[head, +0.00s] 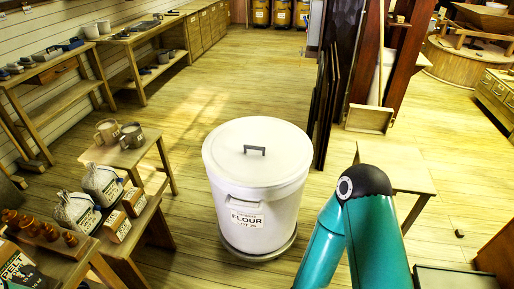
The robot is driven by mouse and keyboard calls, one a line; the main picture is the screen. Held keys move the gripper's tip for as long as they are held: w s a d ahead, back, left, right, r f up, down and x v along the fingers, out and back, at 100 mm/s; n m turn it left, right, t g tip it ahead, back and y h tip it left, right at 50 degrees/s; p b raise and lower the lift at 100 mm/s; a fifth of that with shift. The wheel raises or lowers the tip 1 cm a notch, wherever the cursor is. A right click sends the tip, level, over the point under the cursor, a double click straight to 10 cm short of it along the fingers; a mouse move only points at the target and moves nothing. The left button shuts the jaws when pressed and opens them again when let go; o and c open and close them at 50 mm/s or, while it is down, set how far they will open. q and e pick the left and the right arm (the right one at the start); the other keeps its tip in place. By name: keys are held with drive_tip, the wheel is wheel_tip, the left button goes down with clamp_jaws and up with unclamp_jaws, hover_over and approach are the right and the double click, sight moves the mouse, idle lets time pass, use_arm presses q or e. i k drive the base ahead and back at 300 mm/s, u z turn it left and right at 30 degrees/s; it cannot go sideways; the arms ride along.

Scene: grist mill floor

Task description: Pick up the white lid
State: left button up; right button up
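The white lid (225,149) sits on top of a large white flour bin (275,212) in the middle of the head view. The lid is round, with a dark grey bar handle (254,150) on its top. The bin has a label reading FLOUR on its front and stands on a round base. A teal arm of mine rises at the lower right, in front of the floor right of the bin. Neither of my grippers is in view.
A small wooden table (402,180) stands right of the bin, partly behind my arm. Dark upright panels (323,110) stand behind it. At left, a low table (130,152) holds two mugs, and a nearer bench holds sacks and boxes. Open floor (255,80) lies behind the bin.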

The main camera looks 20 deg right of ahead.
sight(252, 152)
drive_tip(key=u, duration=0.05)
drive_tip(key=i, duration=0.9)
drive_tip(key=z, duration=0.05)
